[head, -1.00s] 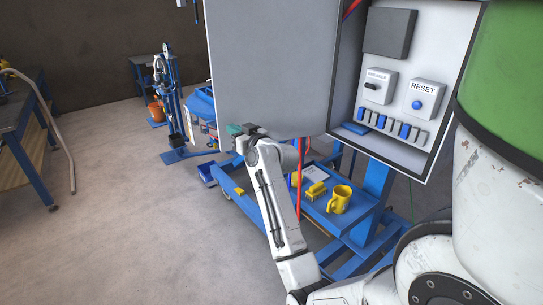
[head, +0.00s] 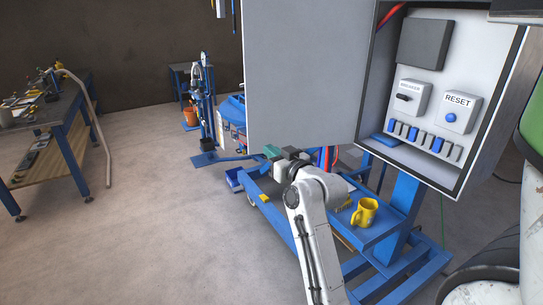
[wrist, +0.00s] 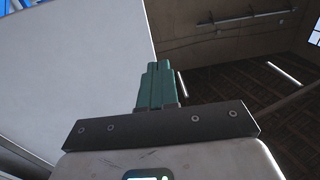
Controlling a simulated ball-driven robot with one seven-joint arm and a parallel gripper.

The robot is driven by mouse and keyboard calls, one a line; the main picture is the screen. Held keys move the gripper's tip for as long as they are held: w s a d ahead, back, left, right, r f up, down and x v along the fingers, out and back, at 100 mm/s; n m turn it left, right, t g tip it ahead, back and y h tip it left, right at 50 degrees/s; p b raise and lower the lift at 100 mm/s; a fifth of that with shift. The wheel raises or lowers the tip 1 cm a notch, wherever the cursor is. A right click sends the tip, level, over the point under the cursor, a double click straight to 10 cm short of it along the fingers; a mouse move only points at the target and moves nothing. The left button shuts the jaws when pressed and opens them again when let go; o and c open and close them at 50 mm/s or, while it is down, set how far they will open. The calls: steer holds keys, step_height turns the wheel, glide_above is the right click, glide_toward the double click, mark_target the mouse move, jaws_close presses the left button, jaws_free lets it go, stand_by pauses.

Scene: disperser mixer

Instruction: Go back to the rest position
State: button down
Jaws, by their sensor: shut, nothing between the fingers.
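My gripper (head: 272,151) shows in the head view just below the bottom edge of the open grey cabinet door (head: 305,75). Its green fingers point to the left and away from me, over the blue cart. In the wrist view the fingers (wrist: 157,85) are closed together with nothing between them. The door fills the left of the wrist view (wrist: 80,65); I cannot tell whether the fingers touch it. The open electrical cabinet (head: 455,90) holds a breaker (head: 410,98), a blue reset button (head: 451,117) and a row of blue and grey switches (head: 424,138).
A blue cart (head: 275,209) stands below the cabinet, with a yellow mug (head: 365,212) on it. A workbench (head: 75,122) with a hose is at the far left. A blue stand (head: 207,120) and an orange bucket (head: 190,116) are at the back. The floor at left is clear.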

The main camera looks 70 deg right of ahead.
steer(key=shift+s+a, duration=0.2)
steer(key=w+a+f+n+g+y, duration=0.2)
steer(key=a+f+n+g+y, duration=0.5)
steer(key=a+f, duration=1.5)
steer(key=s+a+f+g+y, duration=0.1)
steer(key=s+a+f+g, duration=0.2)
steer(key=s+a, duration=0.4)
steer(key=s+a+f+g+y, duration=0.2)
steer(key=s+a+f+g, duration=0.1)
steer(key=s+a+f, duration=0.2)
steer(key=s+a, duration=0.2)
steer(key=s, duration=0.2)
steer(key=shift+f+g, duration=0.2)
steer(key=shift+g, duration=0.1)
steer(key=shift+d, duration=0.1)
